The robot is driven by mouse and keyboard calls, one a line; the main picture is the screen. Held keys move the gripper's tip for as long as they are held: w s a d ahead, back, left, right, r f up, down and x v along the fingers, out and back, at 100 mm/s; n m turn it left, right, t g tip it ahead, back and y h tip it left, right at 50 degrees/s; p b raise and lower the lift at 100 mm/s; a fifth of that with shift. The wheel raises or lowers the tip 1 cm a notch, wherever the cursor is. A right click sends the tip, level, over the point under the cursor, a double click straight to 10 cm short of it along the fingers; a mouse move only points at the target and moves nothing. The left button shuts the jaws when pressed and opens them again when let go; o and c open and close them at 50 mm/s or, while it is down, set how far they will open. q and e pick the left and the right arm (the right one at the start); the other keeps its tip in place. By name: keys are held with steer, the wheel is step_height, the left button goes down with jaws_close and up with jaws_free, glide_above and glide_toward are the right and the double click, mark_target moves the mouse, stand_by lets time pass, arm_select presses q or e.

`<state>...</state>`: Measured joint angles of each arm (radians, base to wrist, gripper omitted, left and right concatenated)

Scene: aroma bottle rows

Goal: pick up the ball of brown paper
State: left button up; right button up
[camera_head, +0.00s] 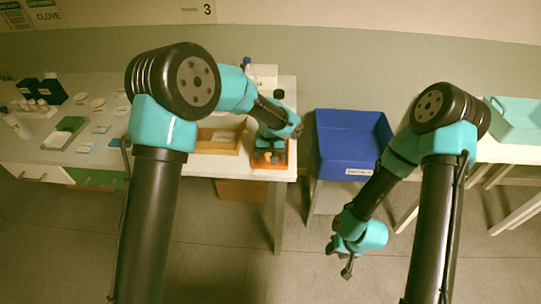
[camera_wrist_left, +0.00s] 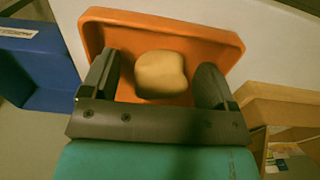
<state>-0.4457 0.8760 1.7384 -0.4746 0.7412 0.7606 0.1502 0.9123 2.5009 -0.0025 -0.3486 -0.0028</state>
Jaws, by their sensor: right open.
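The ball of brown paper (camera_wrist_left: 161,76), a tan lump, lies in a shallow orange tray (camera_wrist_left: 222,43) in the left wrist view. My left gripper (camera_wrist_left: 160,68) is open over the tray, with one finger on each side of the ball and a gap on both sides. In the head view the orange tray (camera_head: 262,168) is at the table's front right corner, under my left gripper (camera_head: 268,154), and I cannot make out the ball there. My right gripper (camera_head: 347,271) hangs low over the floor, open and empty.
A blue bin (camera_head: 348,148) stands right of the table. A wooden tray (camera_head: 218,141) sits left of the orange tray. Bottles, dishes and cards fill the table's left part. A teal bin (camera_head: 516,118) is at far right. Open floor lies in front.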

arm_select(q)
steer(key=c, duration=1)
steer(key=shift+o, duration=0.2)
steer(key=shift+r, duration=0.1)
steer(key=shift+r, duration=1.3)
steer(key=s+r, duration=0.2)
steer(key=s, duration=1.4)
steer(key=shift+r, duration=0.1)
